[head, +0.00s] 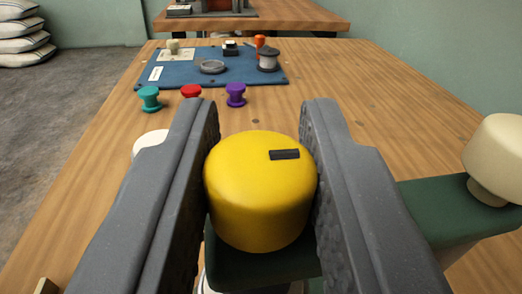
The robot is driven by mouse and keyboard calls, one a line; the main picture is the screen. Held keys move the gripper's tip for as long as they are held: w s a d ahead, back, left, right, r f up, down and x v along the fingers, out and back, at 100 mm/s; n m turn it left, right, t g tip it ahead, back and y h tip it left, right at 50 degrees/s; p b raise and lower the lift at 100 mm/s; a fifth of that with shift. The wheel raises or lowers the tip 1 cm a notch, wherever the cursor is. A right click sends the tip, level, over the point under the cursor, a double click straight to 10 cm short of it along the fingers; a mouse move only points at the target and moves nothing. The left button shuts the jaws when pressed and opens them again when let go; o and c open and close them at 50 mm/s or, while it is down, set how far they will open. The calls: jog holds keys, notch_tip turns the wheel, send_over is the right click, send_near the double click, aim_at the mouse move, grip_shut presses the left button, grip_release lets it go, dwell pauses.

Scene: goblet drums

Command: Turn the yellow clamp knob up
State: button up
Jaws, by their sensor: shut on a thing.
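The yellow clamp knob (257,205) is a large round cap in the middle of the head view, over a dark green bar (440,205). A short black mark (284,154) lies on its top, toward the far right part. My gripper (262,125) has one grey finger on each side of the knob and is shut on it. The fingers hide parts of the knob's sides and much of the green bar.
A cream knob (497,155) stands on the bar's right end. A white round thing (150,143) is partly hidden behind the left finger. Teal (150,98), red (190,91) and purple (236,94) knobs stand before a blue mat (212,83) with small items. Bare wooden table (385,105) lies at right.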

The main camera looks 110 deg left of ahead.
jog(key=shift+w+r, duration=0.15)
jog(key=shift+r, duration=0.05)
jog(key=o, duration=1)
jog(key=shift+c, duration=0.2)
jog(key=shift+f, duration=0.1)
jog(key=shift+d, duration=0.1)
jog(key=v, duration=1.3)
jog(key=shift+w+d, duration=0.2)
jog(key=shift+d, duration=0.05)
jog(key=shift+f, duration=0.1)
